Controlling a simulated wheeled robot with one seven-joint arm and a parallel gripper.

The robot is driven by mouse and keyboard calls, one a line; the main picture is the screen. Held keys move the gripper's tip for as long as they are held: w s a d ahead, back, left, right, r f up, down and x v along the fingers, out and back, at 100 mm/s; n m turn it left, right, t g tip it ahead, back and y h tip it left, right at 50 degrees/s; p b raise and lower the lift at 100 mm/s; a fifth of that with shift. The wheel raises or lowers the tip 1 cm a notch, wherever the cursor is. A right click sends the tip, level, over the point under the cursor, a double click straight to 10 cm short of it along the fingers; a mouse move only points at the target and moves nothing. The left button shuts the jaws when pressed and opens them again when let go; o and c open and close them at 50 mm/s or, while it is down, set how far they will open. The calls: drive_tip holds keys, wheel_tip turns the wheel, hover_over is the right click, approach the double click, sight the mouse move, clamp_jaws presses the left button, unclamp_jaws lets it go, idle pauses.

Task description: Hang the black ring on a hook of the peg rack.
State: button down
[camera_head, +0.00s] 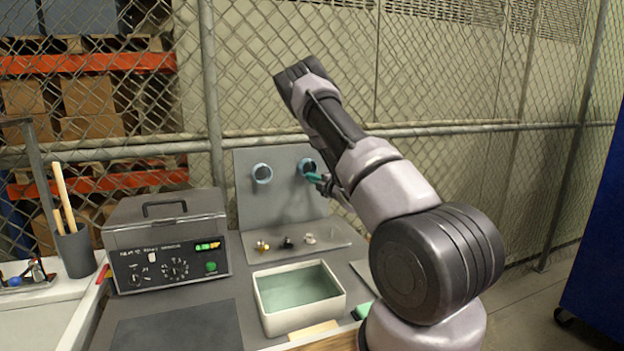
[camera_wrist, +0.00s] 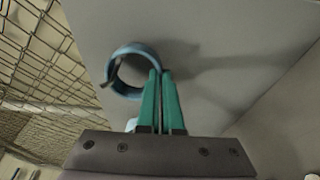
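My gripper (camera_head: 318,178) has green fingertips and is close to the upright grey panel of the rack (camera_head: 285,205). In the wrist view the fingers (camera_wrist: 160,85) are nearly together, with the right side of a blue ring (camera_wrist: 112,72) between their tips. The ring is in front of the panel, and a small dark end shows at its lower left. In the head view this blue ring (camera_head: 302,164) is beside the fingertips. I see no ring that is clearly black; whether a hook passes through the held ring is unclear.
Small gold, black and silver pieces (camera_head: 287,242) lie on the plate below the panel. A white-rimmed tub (camera_head: 335,300) and a grey control box (camera_head: 165,245) stand in front and left. A wire fence (camera_head: 440,100) runs behind.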

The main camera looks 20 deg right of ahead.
idle(0.4)
drive_tip(key=c, duration=1)
unclamp_jaws()
drive_tip(key=shift+s, duration=0.1)
